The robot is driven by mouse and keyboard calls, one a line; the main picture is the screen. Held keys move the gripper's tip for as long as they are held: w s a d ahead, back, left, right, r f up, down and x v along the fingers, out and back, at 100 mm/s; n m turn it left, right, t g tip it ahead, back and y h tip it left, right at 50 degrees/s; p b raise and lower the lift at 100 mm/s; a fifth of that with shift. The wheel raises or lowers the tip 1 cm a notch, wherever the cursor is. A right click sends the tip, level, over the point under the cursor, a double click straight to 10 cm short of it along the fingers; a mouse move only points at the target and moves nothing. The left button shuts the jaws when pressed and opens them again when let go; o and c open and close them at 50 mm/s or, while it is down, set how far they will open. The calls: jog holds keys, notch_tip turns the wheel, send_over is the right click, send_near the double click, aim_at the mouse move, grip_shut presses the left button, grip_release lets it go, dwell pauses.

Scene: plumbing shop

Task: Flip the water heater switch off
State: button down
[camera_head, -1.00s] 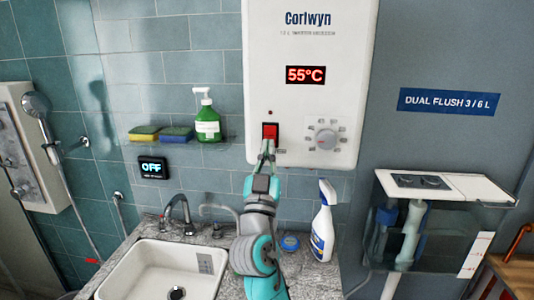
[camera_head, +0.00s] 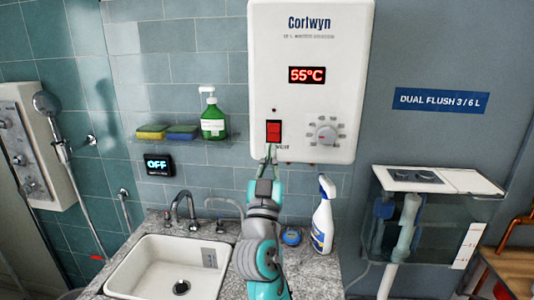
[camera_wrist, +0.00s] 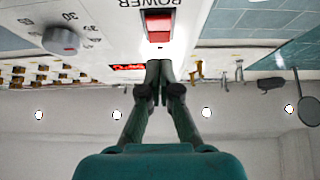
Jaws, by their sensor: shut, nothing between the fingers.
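The white Corlwyn water heater (camera_head: 350,70) hangs on the tiled wall, its red display reading 55°C. Its red rocker switch (camera_head: 274,131) sits in a black frame low on the front, left of the round dial (camera_head: 326,133). In the wrist view the switch (camera_wrist: 158,26) shows under the word POWER, upside down. My gripper (camera_head: 269,152) is shut and empty, its tips just below the switch in the head view. In the wrist view my fingertips (camera_wrist: 160,66) are close together near the switch; I cannot tell whether they touch the panel.
A green soap bottle (camera_head: 213,119) and sponges (camera_head: 182,132) stand on a shelf to the left. A sign reading OFF (camera_head: 157,165) hangs below. A sink (camera_head: 150,274), a spray bottle (camera_head: 322,222) and a glass-sided cistern (camera_head: 440,225) are lower down.

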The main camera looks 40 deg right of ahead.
jog(key=f+v, duration=0.1)
jog(key=v, duration=0.8)
jog(key=shift+w+d+f, duration=0.3)
jog(key=s+a+f+n+t+y, duration=0.1)
jog(key=s+a+f+n+y, duration=0.3)
jog(key=f, duration=0.5)
jog(key=s+a+f+n+t+y, duration=0.1)
jog(key=s+a+f+n+y, duration=0.25)
jog(key=f+y, duration=0.4)
jog(key=s+a+f+n+y, duration=0.25)
jog(key=a+f+y, duration=0.2)
jog(key=f, duration=0.55)
jog(key=s+a+f+g+y, duration=0.1)
jog(key=s+a+f+y, duration=0.1)
jog(key=s, duration=1)
jog(key=s+a+f+g+y, duration=0.1)
jog(key=s+a+f, duration=0.2)
jog(key=s, duration=0.9)
jog(key=shift+s+a+g+y, duration=0.2)
jog(key=shift+a+g+y, duration=0.2)
jog(key=shift+a, duration=0.55)
